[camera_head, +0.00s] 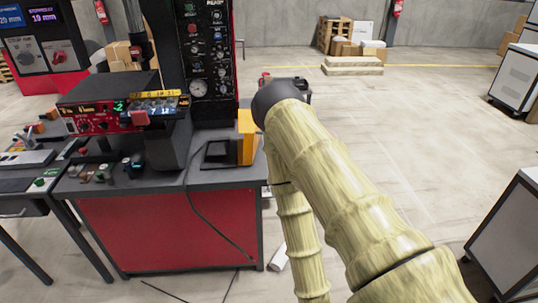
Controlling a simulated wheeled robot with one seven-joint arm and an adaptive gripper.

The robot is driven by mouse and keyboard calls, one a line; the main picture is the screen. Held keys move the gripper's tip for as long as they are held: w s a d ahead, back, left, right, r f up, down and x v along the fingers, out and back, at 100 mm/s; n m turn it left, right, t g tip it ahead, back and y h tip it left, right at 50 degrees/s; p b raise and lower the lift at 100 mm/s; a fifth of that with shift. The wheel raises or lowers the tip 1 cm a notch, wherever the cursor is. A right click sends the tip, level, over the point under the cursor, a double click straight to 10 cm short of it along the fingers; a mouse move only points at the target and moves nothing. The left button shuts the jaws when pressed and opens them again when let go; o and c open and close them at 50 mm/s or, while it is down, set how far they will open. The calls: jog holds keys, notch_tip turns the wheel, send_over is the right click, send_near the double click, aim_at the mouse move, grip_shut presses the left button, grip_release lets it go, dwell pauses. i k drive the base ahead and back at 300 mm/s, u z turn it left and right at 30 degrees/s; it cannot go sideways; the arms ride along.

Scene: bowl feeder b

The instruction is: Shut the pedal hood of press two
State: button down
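A press-like machine (192,50) with a control panel and gauge stands at the left on a red and dark-grey bench (170,232). On the right end of the bench top, an upright orange-yellow piece (246,137) stands beside a flat black pad (218,154). It may be a raised hood, but I cannot tell for sure, and no label marks it as press two's. No foot pedal is clearly visible on the floor. My arm, in a pale ribbed cover, rises from the lower right, bends, and runs down past the bottom edge. My gripper is out of view.
A red control box (105,117) and small parts (105,170) are on the bench. A dark cable (210,225) hangs down its front. A small white object (278,258) lies on the floor by the bench. White cabinets (512,235) stand at right. Open floor (425,150) lies between.

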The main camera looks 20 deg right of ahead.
aim_at(247, 146)
jog(key=z, duration=1.45)
jog(key=i, duration=1.6)
jog(key=u, duration=1)
jog(key=i, duration=0.4)
jog(key=u, duration=0.4)
